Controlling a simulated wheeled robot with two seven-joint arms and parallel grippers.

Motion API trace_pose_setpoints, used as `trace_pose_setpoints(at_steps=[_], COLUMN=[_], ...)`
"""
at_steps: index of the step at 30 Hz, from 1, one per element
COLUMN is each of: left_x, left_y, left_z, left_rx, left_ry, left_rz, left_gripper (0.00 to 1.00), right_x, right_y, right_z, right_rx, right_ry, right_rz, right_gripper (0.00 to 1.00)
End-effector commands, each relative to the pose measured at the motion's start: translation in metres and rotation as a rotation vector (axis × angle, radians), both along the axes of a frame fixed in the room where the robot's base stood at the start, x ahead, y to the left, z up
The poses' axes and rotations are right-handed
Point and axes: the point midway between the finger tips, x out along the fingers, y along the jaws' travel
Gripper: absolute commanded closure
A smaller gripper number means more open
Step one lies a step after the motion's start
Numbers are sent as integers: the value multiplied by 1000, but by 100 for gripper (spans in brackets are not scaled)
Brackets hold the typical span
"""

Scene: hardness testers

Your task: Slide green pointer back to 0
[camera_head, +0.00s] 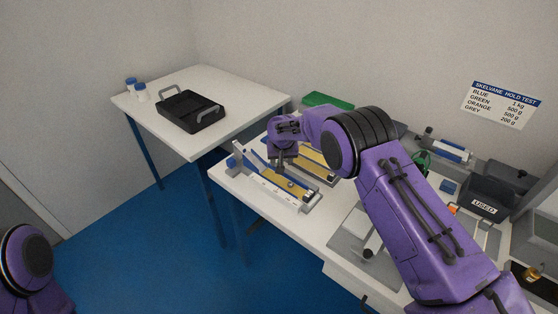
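A hardness tester (302,203) with a pale base, a white scale strip and a yellow inner face stands near the left end of the right-hand table. A blue block (231,162) sits at its left end. A second, similar tester (326,178) lies just behind it, partly covered by my arm. My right gripper (281,164) points down over the left part of the testers. Its fingers are too small and dark to tell open from shut, or whether they touch anything. I cannot make out a green pointer. My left gripper is out of view; only part of the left arm shows.
A black tray (191,116) with grey handles and two white jars with blue lids (140,91) stand on the left table. A green box (326,101) is behind the testers. A dark box marked USED (490,188) stands at right. A wall sign (502,104) lists weights.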

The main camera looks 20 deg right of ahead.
Motion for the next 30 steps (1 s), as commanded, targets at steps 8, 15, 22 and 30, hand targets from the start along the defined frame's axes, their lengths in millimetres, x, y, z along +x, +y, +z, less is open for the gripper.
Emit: trace_pose_setpoints(at_steps=[8, 15, 22, 30], left_x=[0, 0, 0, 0], left_y=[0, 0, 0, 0], left_z=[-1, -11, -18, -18], left_rx=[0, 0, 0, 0], left_ry=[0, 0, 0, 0], left_rz=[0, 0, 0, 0], left_gripper=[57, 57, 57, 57], right_x=[1, -15, -32, -37], right_y=[4, 8, 11, 12], right_z=[3, 44, 87, 96], right_rx=[1, 1, 2, 2], right_ry=[-2, -6, -3, 2], right_rz=[4, 4, 2, 2], right_gripper=[52, 52, 52, 52])
